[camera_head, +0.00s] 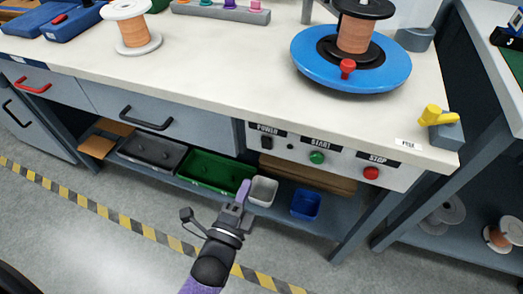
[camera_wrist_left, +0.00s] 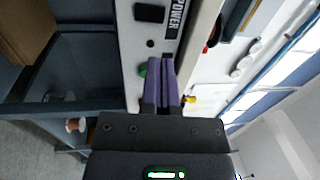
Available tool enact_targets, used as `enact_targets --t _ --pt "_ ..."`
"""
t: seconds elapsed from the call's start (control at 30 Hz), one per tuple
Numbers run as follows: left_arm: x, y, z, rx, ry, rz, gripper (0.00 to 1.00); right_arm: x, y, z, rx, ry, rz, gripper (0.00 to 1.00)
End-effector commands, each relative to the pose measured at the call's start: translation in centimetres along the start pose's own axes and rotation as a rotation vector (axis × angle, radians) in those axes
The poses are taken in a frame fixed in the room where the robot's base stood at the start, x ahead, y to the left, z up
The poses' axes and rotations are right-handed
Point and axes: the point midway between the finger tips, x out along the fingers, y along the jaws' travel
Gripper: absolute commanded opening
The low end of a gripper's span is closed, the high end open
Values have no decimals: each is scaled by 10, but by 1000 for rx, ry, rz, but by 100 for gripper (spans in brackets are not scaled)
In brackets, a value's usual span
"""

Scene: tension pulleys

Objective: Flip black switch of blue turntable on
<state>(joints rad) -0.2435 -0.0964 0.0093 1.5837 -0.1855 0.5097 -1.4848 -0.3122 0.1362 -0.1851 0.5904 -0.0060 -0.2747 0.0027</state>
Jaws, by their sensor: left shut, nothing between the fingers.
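The blue turntable (camera_head: 312,64) sits on the white workbench at the upper right, with a copper spool on it. The black switch (camera_head: 266,142) is on the bench's grey front panel, under the POWER label (camera_head: 270,129). In the left wrist view the black switch (camera_wrist_left: 149,13) is at the top, beyond the fingertips. My left gripper (camera_head: 243,187) has purple fingers, shut and empty. It is in front of the bench, below the switch in the head view and apart from it. My right gripper is not in view.
A green START button (camera_head: 317,157) and a red STOP button (camera_head: 371,173) share the panel. A yellow-handled fuse switch (camera_head: 434,115) stands at the bench corner. Green (camera_head: 215,170), grey (camera_head: 263,191) and blue (camera_head: 306,204) bins sit on the lower shelf. The floor in front is clear.

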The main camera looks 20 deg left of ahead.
Motion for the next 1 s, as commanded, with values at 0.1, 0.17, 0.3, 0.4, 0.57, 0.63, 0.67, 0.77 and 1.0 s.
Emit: enact_targets --t 0.1,0.17,0.3,0.4,0.57,0.63,0.67,0.77,1.0 --pt "26 3 0 -1 0 -2 0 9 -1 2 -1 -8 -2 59" --pt "39 3 0 -1 0 -1 0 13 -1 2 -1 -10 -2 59" --pt "68 4 0 -2 0 0 0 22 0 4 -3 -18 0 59" --pt "84 4 0 -2 1 2 0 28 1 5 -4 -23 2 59" --pt "98 2 0 -1 0 3 0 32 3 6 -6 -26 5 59" --pt "100 2 0 -1 0 2 0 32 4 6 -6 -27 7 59" --pt "101 1 0 -1 0 2 0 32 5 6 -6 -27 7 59" --pt "101 1 0 -1 0 2 0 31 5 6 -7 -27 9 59" --pt "105 -6 0 -2 0 28 0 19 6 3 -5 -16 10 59"
